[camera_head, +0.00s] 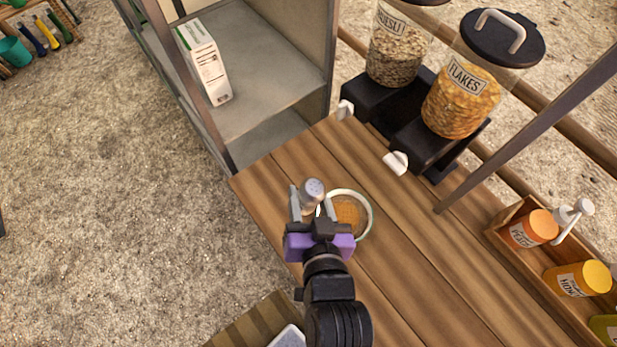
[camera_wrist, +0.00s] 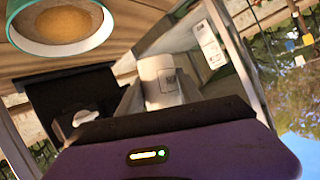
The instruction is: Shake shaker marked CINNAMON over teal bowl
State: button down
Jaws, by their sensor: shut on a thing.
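A small pale shaker (camera_head: 313,189) with a grey holed cap is between the fingers of my gripper (camera_head: 311,203), which is shut on it. In the wrist view the white shaker (camera_wrist: 158,78) has a small label, too small to read. The bowl (camera_head: 371,216) stands on the wooden table just right of the shaker, partly hidden by my gripper. Its teal rim shows at the upper left of the wrist view (camera_wrist: 60,50). Orange-brown contents lie in it. The shaker is beside the bowl in the head view, and its cap faces up toward the head camera.
Two dispensers, MUESLI (camera_head: 394,60) and FLAKES (camera_head: 462,103), stand on black bases at the back. A wooden crate (camera_head: 507,222) with several bottles is at the right. A grey shelf unit (camera_head: 270,85) holds a white carton (camera_head: 205,65). The table's middle is clear.

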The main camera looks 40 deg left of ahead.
jog(key=shift+w+d+f+m+g+y+b, duration=0.1)
jog(key=shift+f+m+g+y+b, duration=0.05)
jog(key=shift+f+m+b, duration=0.35)
jog(key=shift+w+f+m+g+y+b, duration=0.15)
jog(key=shift+f+m+b, duration=0.15)
jog(key=shift+b, duration=0.25)
jog(key=m+b, duration=0.1)
jog(key=f+m+g+y+b, duration=0.1)
jog(key=b, duration=0.1)
jog(key=f+m+y+b, duration=0.1)
jog(key=m+b, duration=0.1)
jog(key=shift+w+d+f+g, duration=0.15)
jog(key=shift+w+d+g, duration=0.05)
jog(key=shift+d+g, duration=0.1)
jog(key=shift+w+f+m+y+b, duration=0.15)
jog(key=shift+m+y+b, duration=0.35)
jog(key=shift+m+b, duration=0.15)
jog(key=m+y+b, duration=0.1)
jog(key=m, duration=0.2)
jog(key=w+d+m+y+b, duration=0.1)
jog(key=m, duration=0.2)
jog(key=w+r+m+y+b, duration=0.1)
jog(key=m+y+b, duration=0.1)
jog(key=m, duration=0.2)
jog(key=shift+d, duration=0.4)
notch_tip(320, 180, up, 5)
jog(key=p, duration=0.4)
